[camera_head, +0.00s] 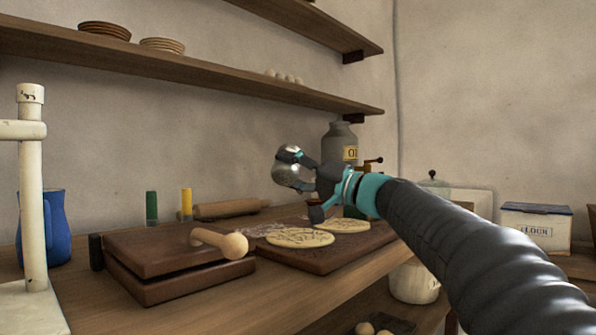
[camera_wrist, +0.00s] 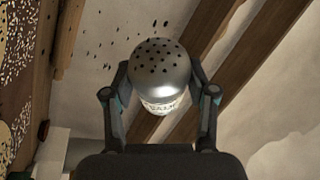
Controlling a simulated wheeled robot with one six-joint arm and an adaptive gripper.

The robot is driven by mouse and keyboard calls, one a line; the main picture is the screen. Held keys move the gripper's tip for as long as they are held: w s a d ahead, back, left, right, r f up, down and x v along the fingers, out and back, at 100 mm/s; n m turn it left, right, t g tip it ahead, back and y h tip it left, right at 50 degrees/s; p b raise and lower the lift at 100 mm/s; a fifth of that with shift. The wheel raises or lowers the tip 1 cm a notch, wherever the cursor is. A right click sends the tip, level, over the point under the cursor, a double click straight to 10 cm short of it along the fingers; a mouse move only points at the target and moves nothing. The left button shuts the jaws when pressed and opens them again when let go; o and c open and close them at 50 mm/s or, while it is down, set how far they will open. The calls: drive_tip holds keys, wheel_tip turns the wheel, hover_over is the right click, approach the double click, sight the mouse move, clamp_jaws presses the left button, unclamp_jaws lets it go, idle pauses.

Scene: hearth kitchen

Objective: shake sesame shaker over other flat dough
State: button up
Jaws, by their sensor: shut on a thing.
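My gripper (camera_head: 306,174) is shut on the sesame shaker (camera_head: 287,172), which has a domed metal cap. In the wrist view the shaker (camera_wrist: 161,70) sits between both fingers, its holed cap facing away from my palm and part of a label showing. It is held tilted, above the doughs. One flat dough (camera_head: 296,238) lies at the front left of the dark board, and the other flat dough (camera_head: 342,225) lies behind it to the right. Both carry dark marks. Dark specks hang in the air near the cap.
The dark board (camera_head: 318,260) rests on the wooden counter. A wooden press (camera_head: 180,250) stands left of it, with a rolling pin (camera_head: 231,209) behind. A grey jar (camera_head: 340,145) stands behind my gripper, and a flour box (camera_head: 536,226) is at right. Shelves (camera_head: 200,75) run above.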

drive_tip(key=shift+w+a, duration=0.25)
drive_tip(key=shift+a, duration=0.2)
drive_tip(key=shift+s, duration=0.55)
drive_tip(key=shift+w+d+p, duration=0.1)
drive_tip(key=shift+w+p, duration=0.75)
drive_tip(key=shift+w, duration=1.95)
drive_tip(key=shift+s+f+b, duration=0.1)
drive_tip(key=shift+s+b, duration=0.5)
drive_tip(key=shift+b, duration=0.15)
drive_tip(key=shift+w, duration=0.3)
drive_tip(key=shift+w+p, duration=0.25)
drive_tip(key=shift+p, duration=0.05)
drive_tip(key=shift+s+b, duration=0.55)
drive_tip(key=shift+w, duration=0.55)
